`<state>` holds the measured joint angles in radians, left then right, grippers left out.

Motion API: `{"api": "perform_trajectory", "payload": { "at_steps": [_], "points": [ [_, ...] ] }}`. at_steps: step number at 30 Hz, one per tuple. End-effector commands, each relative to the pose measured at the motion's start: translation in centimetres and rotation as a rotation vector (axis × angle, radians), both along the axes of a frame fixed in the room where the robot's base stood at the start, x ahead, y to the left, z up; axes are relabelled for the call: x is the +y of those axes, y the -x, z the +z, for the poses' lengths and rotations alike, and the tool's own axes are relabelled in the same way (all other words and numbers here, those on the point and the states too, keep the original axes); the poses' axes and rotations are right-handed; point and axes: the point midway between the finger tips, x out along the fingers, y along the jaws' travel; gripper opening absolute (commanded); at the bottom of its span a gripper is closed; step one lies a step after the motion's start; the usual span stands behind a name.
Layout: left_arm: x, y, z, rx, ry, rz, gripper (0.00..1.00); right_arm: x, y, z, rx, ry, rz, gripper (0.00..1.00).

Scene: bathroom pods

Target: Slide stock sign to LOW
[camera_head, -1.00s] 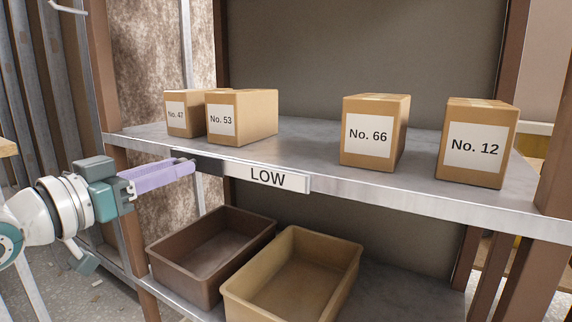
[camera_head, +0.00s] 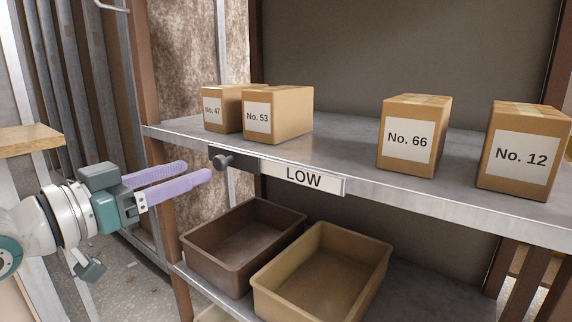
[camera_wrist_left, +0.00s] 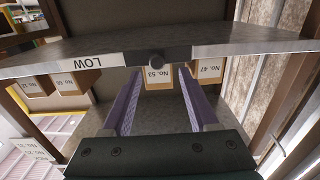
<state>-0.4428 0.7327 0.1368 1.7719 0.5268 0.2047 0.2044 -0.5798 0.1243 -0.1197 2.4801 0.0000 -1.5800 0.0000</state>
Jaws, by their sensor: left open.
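The stock sign (camera_head: 303,176) is on the front edge of the upper shelf, and its white face reads LOW. My right gripper is not in view.
Boxes No. 47 (camera_head: 221,98), No. 53 (camera_head: 285,112), No. 66 (camera_head: 409,140) and No. 12 (camera_head: 521,155) stand on the upper shelf. A brown bin (camera_head: 225,262) and a tan bin (camera_head: 262,298) sit below. A brown post (camera_head: 150,90) stands behind my left gripper.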

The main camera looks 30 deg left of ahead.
Motion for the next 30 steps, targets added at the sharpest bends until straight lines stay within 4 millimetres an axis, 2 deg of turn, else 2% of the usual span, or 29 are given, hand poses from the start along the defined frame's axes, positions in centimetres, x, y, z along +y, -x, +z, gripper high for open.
{"api": "perform_trajectory", "payload": {
  "at_steps": [3, 10, 28, 30],
  "points": [
    [0.2, 2.2, 0.2, 0.006, 0.001, 0.0, 0.6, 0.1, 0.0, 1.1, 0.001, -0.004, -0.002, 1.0],
    [0.4, 4.9, 0.1, 0.002, 0.0, 0.001, 0.6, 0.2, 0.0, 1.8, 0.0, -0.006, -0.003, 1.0],
    [0.4, 5.4, 0.1, 0.0, 0.0, 0.0, 0.6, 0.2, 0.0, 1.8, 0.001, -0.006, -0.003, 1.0],
    [0.2, 5.4, 0.3, 0.011, 0.0, 0.0, 0.6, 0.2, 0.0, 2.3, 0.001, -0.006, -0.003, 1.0]
  ]
}}
